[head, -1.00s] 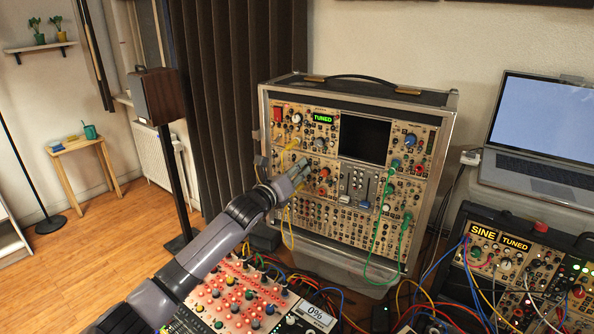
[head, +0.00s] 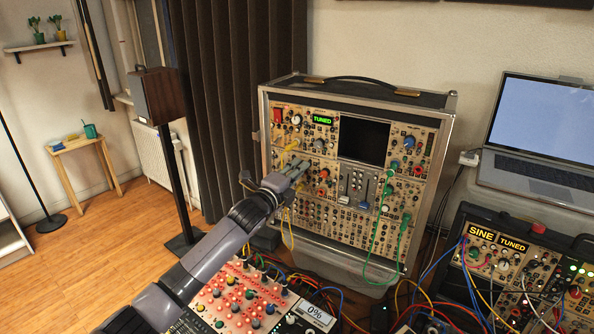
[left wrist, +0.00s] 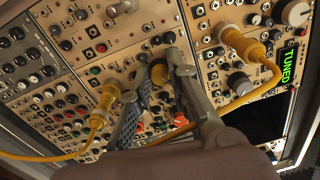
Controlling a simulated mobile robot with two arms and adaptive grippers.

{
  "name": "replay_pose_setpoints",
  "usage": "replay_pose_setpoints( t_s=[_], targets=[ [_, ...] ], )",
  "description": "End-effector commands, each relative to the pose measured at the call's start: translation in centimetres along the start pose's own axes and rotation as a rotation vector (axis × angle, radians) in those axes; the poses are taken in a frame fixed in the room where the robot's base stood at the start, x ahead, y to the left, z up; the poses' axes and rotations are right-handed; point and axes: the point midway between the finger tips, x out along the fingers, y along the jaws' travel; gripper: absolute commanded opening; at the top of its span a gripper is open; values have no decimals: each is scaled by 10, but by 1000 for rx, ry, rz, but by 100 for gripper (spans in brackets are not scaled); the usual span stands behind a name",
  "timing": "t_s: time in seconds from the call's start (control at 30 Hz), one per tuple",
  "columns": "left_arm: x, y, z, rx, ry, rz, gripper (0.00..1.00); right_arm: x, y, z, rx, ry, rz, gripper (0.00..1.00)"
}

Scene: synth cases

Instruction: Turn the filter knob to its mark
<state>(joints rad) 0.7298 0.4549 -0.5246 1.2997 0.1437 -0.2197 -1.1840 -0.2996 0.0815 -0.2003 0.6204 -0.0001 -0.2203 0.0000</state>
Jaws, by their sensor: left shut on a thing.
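My left gripper (head: 303,168) is at the left-middle of the upright synth case (head: 452,140), its fingertips against the tan panel. A yellow plug (left wrist: 108,95) sits left of the fingers and another yellow plug (left wrist: 240,43) to the right. My right gripper is not in view.
A yellow cable (left wrist: 250,97) loops close by the fingers. A green display (head: 322,119) reads TUNED. Below stands a red-lit panel (head: 240,295) with a small display (head: 315,313) reading 0%. A second synth case (head: 530,255) and a laptop (head: 543,125) are at the right.

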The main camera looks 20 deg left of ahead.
Motion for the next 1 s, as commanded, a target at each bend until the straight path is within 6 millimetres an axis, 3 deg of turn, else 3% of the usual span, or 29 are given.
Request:
replay_pose_setpoints(
  t_s=[1.0],
  targets=[
    [0, -2, 0, -967, -32, -6, 0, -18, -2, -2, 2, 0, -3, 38]
  ],
)
